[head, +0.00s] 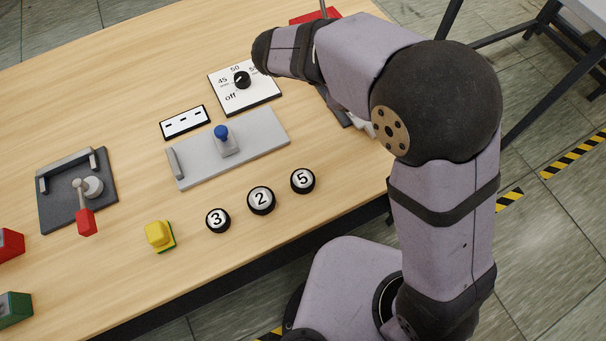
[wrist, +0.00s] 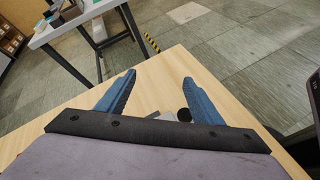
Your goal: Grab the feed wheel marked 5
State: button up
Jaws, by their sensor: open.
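The feed wheel marked 5 (head: 303,181) is a black round disc with a white face. It lies on the table at the right end of a row of three, near the front edge. The wheel marked 2 (head: 261,200) and the wheel marked 3 (head: 217,220) lie to its left. In the wrist view my gripper (wrist: 159,78) shows two blue fingers spread wide, with nothing held between them. In the head view my arm largely hides the gripper, beyond and to the right of the wheels. I cannot make out the wheel marked 5 in the wrist view.
A grey plate (head: 262,148) with a blue-topped lever stands behind the wheels. A dial panel (head: 262,97) and a slotted white panel (head: 184,121) lie farther back. A yellow button block (head: 159,235) and a red-handled lever unit (head: 48,215) stand left. Bare table surrounds the wheels.

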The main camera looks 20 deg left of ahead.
aim_at(300, 183)
jog(key=s+a+f+n+t+b, duration=0.1)
jog(key=s+a+n, duration=0.1)
jog(key=s+a, duration=0.1)
jog(key=s+a+f+n+t+y+b, duration=0.1)
jog(key=s+a+n, duration=0.1)
jog(key=s, duration=0.3)
jog(key=s+a+f+n+t+y+b, duration=0.1)
jog(key=s+a+n, duration=0.1)
jog(key=s+a, duration=0.3)
jog(key=shift+s+f+t, duration=0.1)
jog(key=shift+f+t, duration=0.2)
jog(key=shift+t, duration=0.1)
jog(key=s+a+f+n+t+y+b, duration=0.1)
jog(key=s+n, duration=0.1)
jog(key=s, duration=0.2)
jog(key=s+a+f+n+y+b, duration=0.1)
jog(key=s+n+y, duration=0.1)
jog(key=s, duration=0.1)
jog(key=s+a+f+n+t+y+b, duration=0.1)
jog(key=s+a+f+n, duration=0.1)
jog(key=s+n, duration=0.1)
jog(key=shift+s+t, duration=0.3)
jog(key=shift+s, duration=0.55)
jog(key=shift+s+a+f+n+y+b, duration=0.15)
jog(key=shift+s+n+y+b, duration=0.15)
jog(key=shift+s+y, duration=0.15)
jog(key=shift+b+x, duration=0.4)
jog(key=shift+x, duration=2.1)
jog(key=c, duration=1.2)
